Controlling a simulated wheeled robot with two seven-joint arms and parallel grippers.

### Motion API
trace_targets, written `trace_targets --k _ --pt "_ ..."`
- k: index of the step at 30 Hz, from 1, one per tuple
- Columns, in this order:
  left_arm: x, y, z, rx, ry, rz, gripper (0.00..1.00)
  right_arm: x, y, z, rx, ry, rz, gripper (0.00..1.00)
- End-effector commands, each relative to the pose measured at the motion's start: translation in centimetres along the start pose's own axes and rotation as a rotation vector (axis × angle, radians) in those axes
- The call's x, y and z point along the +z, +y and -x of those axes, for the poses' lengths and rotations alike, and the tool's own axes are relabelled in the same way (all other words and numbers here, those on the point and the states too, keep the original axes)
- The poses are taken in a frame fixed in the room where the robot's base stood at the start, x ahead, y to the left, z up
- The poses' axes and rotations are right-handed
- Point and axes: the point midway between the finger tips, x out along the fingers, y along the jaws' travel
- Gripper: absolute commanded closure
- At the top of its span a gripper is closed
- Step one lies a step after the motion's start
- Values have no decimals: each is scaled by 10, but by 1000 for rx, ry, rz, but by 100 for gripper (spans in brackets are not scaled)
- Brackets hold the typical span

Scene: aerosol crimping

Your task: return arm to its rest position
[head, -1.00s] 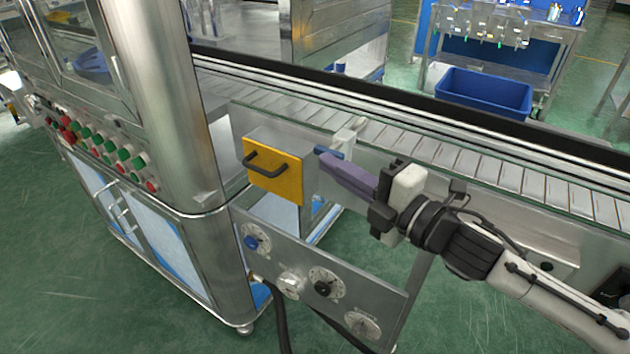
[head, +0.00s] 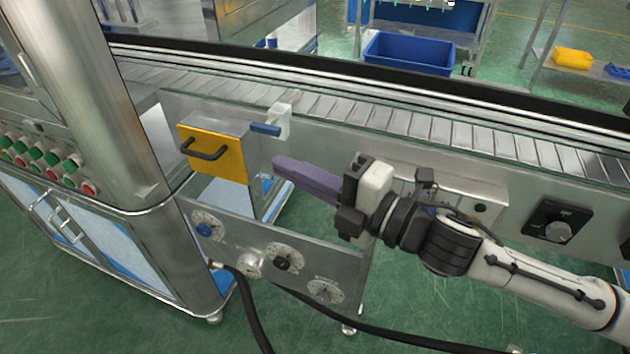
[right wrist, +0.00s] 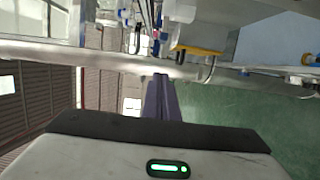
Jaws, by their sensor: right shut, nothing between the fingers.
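My right gripper (head: 280,165) reaches in from the right in the head view, its purple fingers together and empty. It hangs in free space in front of the conveyor's side, to the right of the yellow-fronted box (head: 213,154) with a black handle and apart from it. In the right wrist view the closed purple fingers (right wrist: 160,90) point away from the camera with nothing between them. The yellow front (right wrist: 200,50) also shows there, beyond the fingers. My left gripper is in neither view.
A conveyor (head: 400,125) runs behind the gripper. A blue-handled lever (head: 267,128) sits beside the box. A panel with dials (head: 283,258) is below. A steel cabinet with buttons (head: 45,160) stands at left. A blue bin (head: 408,53) is at the back. Green floor lies open in front.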

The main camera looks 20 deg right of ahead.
Motion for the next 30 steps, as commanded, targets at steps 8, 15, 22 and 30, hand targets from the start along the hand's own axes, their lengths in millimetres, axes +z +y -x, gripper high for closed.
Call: trace_targets --k 8,15,22,30 --pt "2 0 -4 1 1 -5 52 -1 -1 36 -1 1 -2 100" --pt "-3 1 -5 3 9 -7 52 -1 0 42 0 2 -5 100" --pt "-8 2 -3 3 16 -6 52 12 -58 42 -54 -126 -362 100" --pt "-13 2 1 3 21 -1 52 2 -244 108 -194 -582 -1236 100"
